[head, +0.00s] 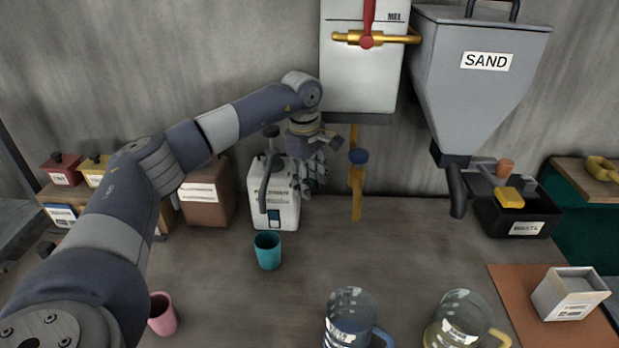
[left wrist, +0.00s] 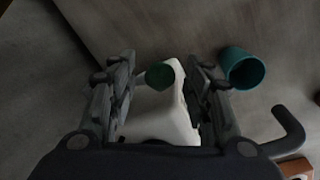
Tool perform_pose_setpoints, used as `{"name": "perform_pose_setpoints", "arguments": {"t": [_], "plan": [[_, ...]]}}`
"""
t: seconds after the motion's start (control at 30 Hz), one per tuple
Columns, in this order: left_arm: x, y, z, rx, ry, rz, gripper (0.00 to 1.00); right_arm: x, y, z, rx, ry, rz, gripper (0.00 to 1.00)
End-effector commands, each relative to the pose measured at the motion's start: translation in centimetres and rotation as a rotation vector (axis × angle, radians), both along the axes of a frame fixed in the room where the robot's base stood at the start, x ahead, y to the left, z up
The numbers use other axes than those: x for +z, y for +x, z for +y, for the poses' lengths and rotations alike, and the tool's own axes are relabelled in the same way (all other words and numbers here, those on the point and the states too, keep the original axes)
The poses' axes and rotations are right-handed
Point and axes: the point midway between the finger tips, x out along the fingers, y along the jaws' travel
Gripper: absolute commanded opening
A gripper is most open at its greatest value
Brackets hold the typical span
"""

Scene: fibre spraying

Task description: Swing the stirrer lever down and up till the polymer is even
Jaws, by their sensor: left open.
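A white container (head: 275,205) with a printed label stands on the bench against the wall. A dark curved lever (head: 268,180) runs down its front left side. My left gripper (head: 310,185) is open, fingers pointing down, at the container's right edge. In the left wrist view the white container (left wrist: 168,115) shows between the open fingers (left wrist: 160,98), with a round dark green part (left wrist: 160,75) at its far end. A dark curved handle (left wrist: 287,135) lies right of the fingers there. I cannot tell whether the fingers touch the container. The polymer is not visible. My right gripper is out of view.
A teal cup (head: 267,250) stands just in front of the container. Two glass jugs stand at the front.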

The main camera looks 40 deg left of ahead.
Motion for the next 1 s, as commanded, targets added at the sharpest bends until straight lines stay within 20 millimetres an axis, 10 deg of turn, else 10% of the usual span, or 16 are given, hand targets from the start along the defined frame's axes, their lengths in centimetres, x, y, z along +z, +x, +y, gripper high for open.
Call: {"name": "perform_pose_setpoints", "arguments": {"t": [0.2, 0.4, 1.0], "plan": [[0.0, 0.0, 0.0, 0.0, 0.0, 0.0, 0.44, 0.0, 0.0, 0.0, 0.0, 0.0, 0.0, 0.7], [-0.1, 0.0, 0.0, 0.0, 0.0, 0.002, 0.0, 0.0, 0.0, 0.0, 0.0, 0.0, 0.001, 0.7], [-1.4, -0.2, 0.1, 0.0, 0.035, -0.041, 0.0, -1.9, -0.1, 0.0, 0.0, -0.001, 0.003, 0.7]]}}
